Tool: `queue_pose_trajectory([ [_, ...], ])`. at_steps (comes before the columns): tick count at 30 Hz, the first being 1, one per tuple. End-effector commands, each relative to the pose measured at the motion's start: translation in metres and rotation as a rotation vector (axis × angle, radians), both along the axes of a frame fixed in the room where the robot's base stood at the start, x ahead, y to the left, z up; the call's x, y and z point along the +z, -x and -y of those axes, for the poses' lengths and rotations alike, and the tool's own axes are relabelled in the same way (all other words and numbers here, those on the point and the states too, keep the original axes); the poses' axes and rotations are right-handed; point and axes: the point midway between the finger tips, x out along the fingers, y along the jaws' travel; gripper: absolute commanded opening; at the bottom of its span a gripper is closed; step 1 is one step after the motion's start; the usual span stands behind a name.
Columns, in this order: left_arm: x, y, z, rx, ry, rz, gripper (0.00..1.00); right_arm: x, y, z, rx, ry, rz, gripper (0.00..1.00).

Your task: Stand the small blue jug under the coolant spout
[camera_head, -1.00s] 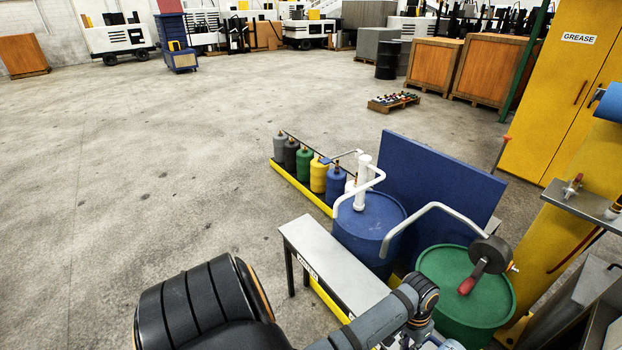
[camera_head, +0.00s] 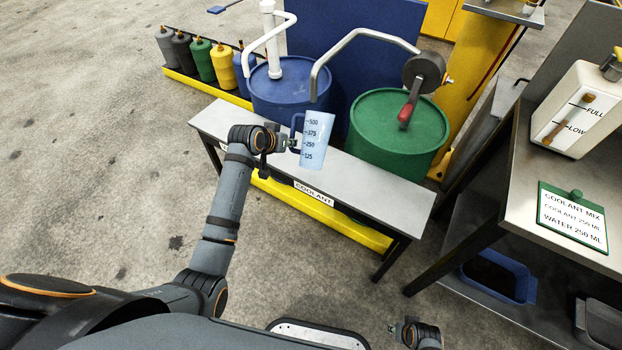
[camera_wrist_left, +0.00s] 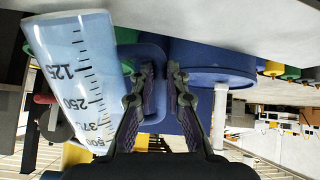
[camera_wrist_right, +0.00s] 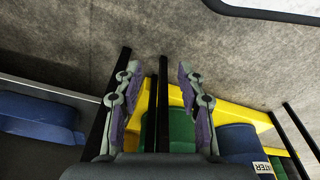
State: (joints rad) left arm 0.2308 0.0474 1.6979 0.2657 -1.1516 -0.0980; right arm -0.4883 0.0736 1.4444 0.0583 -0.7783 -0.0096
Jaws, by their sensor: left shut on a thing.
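The small blue jug (camera_head: 317,145), translucent with measuring marks, stands about upright over the bench top in the head view. My left gripper (camera_head: 291,144) is shut on its handle, which also shows in the left wrist view (camera_wrist_left: 150,50) beside the jug body (camera_wrist_left: 80,75). I cannot tell whether the base touches the bench. The bench's front edge bears a COOLANT label (camera_head: 313,193). A grey spout (camera_head: 335,47) arches from the green drum (camera_head: 392,140); its open end appears just above the jug's mouth. My right gripper (camera_wrist_right: 160,85) is open and empty, low at the picture's bottom in the head view.
A blue drum (camera_head: 285,90) with a white pump pipe (camera_head: 268,35) stands behind the bench (camera_head: 375,190). A red-handled crank (camera_head: 408,108) sits on the green drum. At right, a table (camera_head: 525,205) holds a white container (camera_head: 578,110) and a COOLANT MIX card (camera_head: 572,218).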

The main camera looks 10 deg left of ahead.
Motion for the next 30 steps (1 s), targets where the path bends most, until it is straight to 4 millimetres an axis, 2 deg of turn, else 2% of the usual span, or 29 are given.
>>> queue_pose_trajectory([
  [1, -0.025, -0.012, -0.001, 0.000, 0.003, 0.090, 0.00, -0.025, -0.010, -0.004, 0.003, -0.008, 0.013, 0.40],
  [6, -0.018, -0.043, -0.005, 0.006, 0.011, 0.345, 0.00, -0.023, -0.030, -0.015, 0.010, -0.031, 0.032, 0.40],
  [12, -0.010, -0.067, -0.010, 0.020, 0.018, 0.577, 0.00, -0.019, -0.042, -0.026, 0.026, -0.054, 0.055, 0.40],
  [18, 0.003, -0.076, -0.015, 0.036, 0.014, 0.721, 0.00, -0.008, -0.045, -0.035, 0.042, -0.074, 0.071, 0.40],
  [25, 0.015, -0.077, -0.017, 0.043, 0.013, 0.763, 0.00, 0.004, -0.044, -0.038, 0.048, -0.080, 0.076, 0.40],
  [28, 0.005, -0.077, -0.017, 0.043, 0.013, 0.760, 0.00, 0.000, -0.044, -0.039, 0.048, -0.084, 0.089, 0.40],
  [30, -0.012, -0.077, -0.017, 0.043, 0.012, 0.757, 0.00, -0.008, -0.045, -0.041, 0.047, -0.093, 0.114, 0.40],
])
